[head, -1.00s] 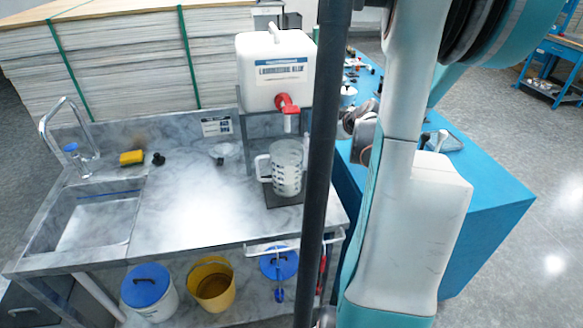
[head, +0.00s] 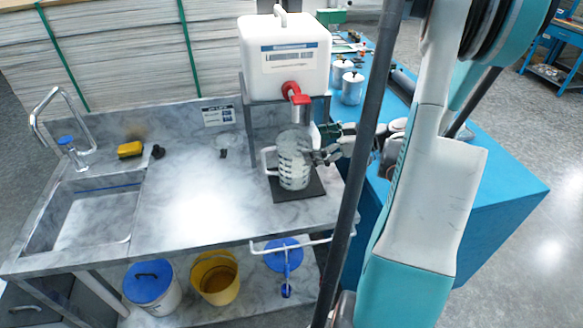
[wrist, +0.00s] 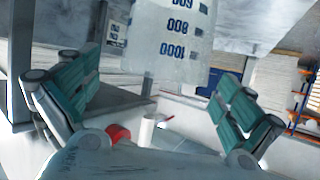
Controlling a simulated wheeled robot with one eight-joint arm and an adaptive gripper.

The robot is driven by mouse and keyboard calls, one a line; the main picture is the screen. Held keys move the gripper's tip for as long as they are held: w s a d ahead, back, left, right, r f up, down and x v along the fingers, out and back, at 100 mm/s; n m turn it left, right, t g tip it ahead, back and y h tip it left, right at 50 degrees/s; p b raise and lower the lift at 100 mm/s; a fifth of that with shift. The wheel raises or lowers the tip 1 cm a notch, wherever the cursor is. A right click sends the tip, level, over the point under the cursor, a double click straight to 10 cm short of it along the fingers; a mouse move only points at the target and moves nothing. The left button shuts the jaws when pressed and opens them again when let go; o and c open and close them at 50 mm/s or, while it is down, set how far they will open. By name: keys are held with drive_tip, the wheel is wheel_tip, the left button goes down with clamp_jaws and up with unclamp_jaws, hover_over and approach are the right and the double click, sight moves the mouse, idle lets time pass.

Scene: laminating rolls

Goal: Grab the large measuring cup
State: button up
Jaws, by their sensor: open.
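The large measuring cup (head: 293,165) is clear with printed markings and a handle on its left. It stands upright on a dark square pad (head: 312,187) under the red tap (head: 293,90) of the white container (head: 286,60). My gripper (head: 322,143) is open at the cup's right side, level with its upper part. In the wrist view the cup (wrist: 172,45) appears upside down, between and beyond my gripper's spread green-padded fingers (wrist: 158,100). I cannot tell whether a finger touches it.
The container's stand and tap are close behind and above the cup. A sink (head: 85,220) is at the left, with a yellow sponge (head: 130,150) behind it. The marble counter (head: 200,200) left of the cup is clear. A blue table (head: 490,205) is at the right.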

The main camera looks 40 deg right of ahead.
sight(293, 144)
drive_tip(key=b+x, duration=0.2)
drive_tip(key=x, duration=0.5)
drive_tip(key=shift+w+a+r, duration=0.1)
drive_tip(key=shift+a+r, duration=0.05)
drive_tip(key=shift+a, duration=0.1)
drive_tip(key=c, duration=1.9)
drive_tip(key=shift+r, duration=0.15)
